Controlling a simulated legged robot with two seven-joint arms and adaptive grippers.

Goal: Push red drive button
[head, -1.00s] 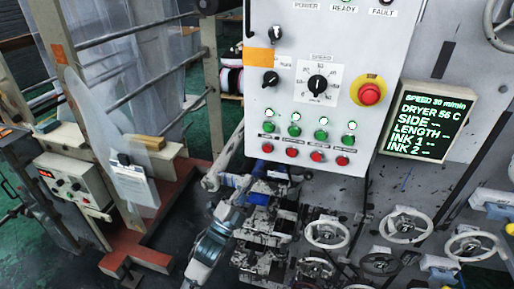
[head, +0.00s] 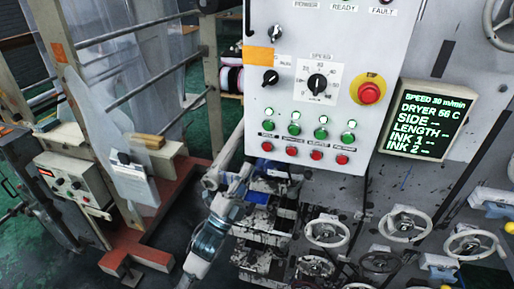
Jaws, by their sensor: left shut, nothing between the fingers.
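The grey control panel (head: 290,171) carries a row of several small red buttons along its lower edge, under a row of green buttons. The leftmost red button (head: 267,147) sits below a small dark label; the labels are too small to read surely. A second red button (head: 291,149) is to its right. My left gripper (head: 246,171) is shut and empty, just below and left of the leftmost red button, apart from it in the picture. Its arm comes up from the bottom. My right gripper is not in view.
A large red stop button (head: 369,93) on a yellow ring is at the panel's right. A speed dial (head: 317,84) is above the green buttons. A lit screen (head: 427,121) stands at right. Handwheels (head: 327,232) and blocks crowd the space below the panel.

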